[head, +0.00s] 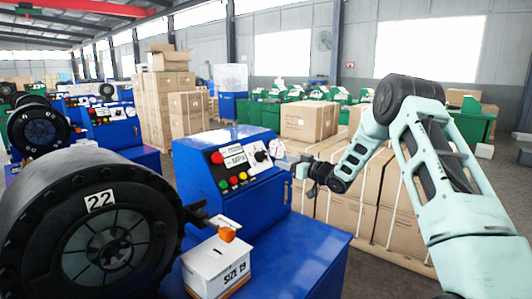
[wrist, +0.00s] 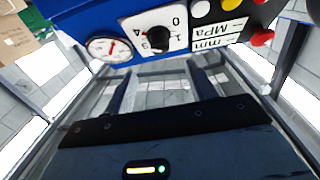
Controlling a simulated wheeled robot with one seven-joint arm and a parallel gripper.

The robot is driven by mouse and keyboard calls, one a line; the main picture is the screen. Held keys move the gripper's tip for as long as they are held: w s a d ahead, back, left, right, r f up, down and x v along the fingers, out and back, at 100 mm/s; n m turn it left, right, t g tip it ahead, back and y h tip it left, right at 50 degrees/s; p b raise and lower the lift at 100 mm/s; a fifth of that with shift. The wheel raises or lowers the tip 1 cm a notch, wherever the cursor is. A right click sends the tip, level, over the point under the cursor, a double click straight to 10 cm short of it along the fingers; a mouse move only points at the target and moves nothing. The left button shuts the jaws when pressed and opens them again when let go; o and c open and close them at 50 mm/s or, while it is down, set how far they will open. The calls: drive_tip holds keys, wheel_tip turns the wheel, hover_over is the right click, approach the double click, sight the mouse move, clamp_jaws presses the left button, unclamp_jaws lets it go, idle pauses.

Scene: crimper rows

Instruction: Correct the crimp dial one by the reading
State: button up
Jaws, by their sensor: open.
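The crimp dial is a black knob (wrist: 158,39) on a white numbered plate, upside down at the top of the wrist view; it also shows on the blue control box in the head view (head: 261,156). I cannot tell its exact setting. Beside it is a round white gauge (wrist: 108,48) with a red needle, its figures too small to read. My gripper (wrist: 165,76) is open and empty, its two fingers apart below the dial and not visibly touching it. In the head view my gripper (head: 296,168) is just right of the control box.
The panel also has a red mushroom button (head: 217,158), coloured buttons and mm and MPa labels. A black crimper head (head: 40,215) marked 22 fills the left. Cardboard boxes stand behind my arm.

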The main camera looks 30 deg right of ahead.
sight(266, 156)
drive_tip(key=p+x, duration=0.4)
drive_tip(key=x, duration=0.7)
drive_tip(key=c, duration=1)
